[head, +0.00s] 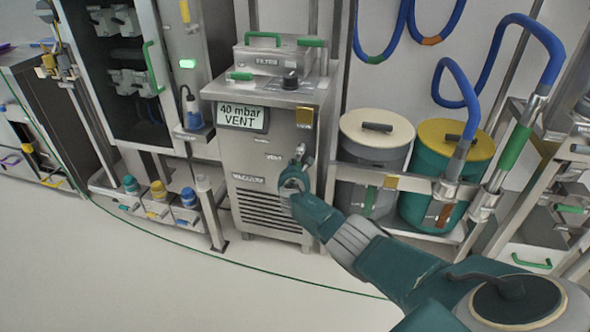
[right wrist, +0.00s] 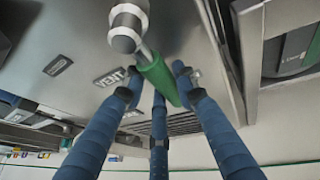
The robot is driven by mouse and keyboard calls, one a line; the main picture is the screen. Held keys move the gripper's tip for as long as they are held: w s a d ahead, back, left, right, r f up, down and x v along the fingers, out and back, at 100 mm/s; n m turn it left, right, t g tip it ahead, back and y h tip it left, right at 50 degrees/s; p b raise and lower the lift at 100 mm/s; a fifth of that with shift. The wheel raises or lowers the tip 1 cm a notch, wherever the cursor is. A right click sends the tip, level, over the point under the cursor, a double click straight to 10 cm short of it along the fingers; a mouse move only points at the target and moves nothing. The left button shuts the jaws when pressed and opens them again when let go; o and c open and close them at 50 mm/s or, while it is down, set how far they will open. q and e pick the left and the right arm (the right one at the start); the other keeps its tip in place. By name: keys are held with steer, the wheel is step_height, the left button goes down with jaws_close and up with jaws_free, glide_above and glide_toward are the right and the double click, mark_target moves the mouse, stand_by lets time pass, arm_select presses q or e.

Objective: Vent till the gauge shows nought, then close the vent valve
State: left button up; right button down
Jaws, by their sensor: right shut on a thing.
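The steel vacuum unit (head: 275,150) stands against the wall. Its gauge display (head: 242,117) reads "40 mbar VENT". In the right wrist view, the vent valve (right wrist: 133,28) has a round metal body and a slanting green lever (right wrist: 158,80). The three blue fingers of my right gripper (right wrist: 157,92) are shut around that lever. In the head view, my gripper and hand hide most of the lever. My left gripper is not in view.
A grey bin (head: 374,160) and a green bin with a yellow lid (head: 410,190) stand right of the unit behind a metal rail. Bottles with coloured caps (head: 160,200) stand low at left. The floor (head: 150,285) in front is clear apart from a green line.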

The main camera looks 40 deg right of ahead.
steer(key=shift+s+d+n+g, duration=0.3)
steer(key=shift+d+n, duration=0.05)
steer(key=shift+n, duration=0.05)
stand_by(0.4)
steer(key=c, duration=1.3)
jaws_free()
steer(key=shift+c, duration=0.2)
steer(key=shift+a+f, duration=0.1)
steer(key=shift+a, duration=0.05)
steer(key=shift+a+f, duration=0.1)
steer(key=shift+a, duration=0.4)
steer(key=v, duration=1.1)
steer(key=shift+s+d+r, duration=0.25)
steer(key=shift+s+d, duration=0.05)
steer(key=shift+s, duration=0.1)
